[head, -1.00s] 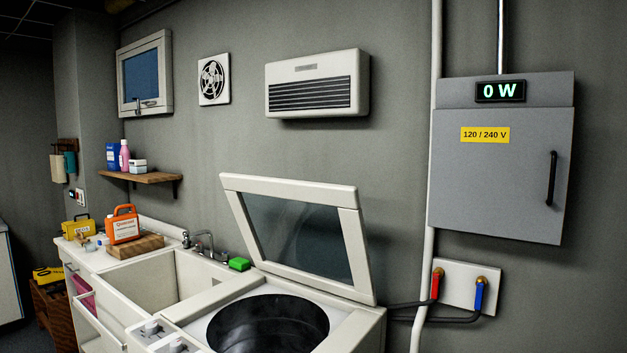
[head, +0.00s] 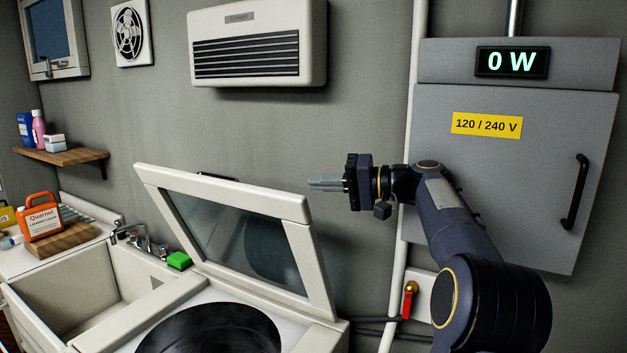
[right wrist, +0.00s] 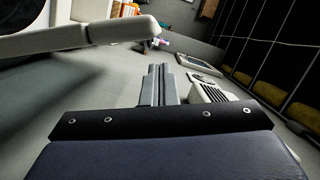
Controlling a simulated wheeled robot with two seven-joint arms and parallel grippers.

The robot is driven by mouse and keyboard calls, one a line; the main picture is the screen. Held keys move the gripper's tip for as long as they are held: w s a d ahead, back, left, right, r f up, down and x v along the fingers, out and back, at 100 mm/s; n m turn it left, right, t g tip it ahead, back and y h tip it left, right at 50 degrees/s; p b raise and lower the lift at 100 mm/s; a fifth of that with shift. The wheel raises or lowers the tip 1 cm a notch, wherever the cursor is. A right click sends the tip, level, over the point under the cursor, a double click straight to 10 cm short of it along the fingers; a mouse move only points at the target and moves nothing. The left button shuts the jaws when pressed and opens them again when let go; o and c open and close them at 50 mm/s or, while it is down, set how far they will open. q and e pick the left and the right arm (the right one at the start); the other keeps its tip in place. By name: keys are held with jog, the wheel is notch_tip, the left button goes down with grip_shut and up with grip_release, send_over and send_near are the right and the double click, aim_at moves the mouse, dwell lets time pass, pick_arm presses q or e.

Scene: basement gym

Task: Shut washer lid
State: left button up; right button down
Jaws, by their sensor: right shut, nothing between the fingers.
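The washer lid (head: 152,181) is a white frame with a dark glass pane. It stands open, tilted up at the back of the washer. The washer's dark round tub opening (head: 215,330) shows below it. My right gripper (head: 325,184) is shut and empty, just right of the lid's upper right corner, with its fingers pointing left. I see no contact with the lid. In the right wrist view the shut fingers (right wrist: 158,84) point ahead, and the lid's pale edge (right wrist: 80,36) is at upper left. My left gripper is not in view.
A sink (head: 75,285) with a faucet and a green sponge (head: 179,261) is left of the washer. A grey electrical box (head: 510,190) and a pipe (head: 400,150) are on the wall behind my right arm. A white wall heater (head: 257,45) hangs above the lid.

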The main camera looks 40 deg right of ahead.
jog(key=p+x, duration=0.2)
jog(key=x, duration=0.4)
jog(key=shift+x, duration=0.85)
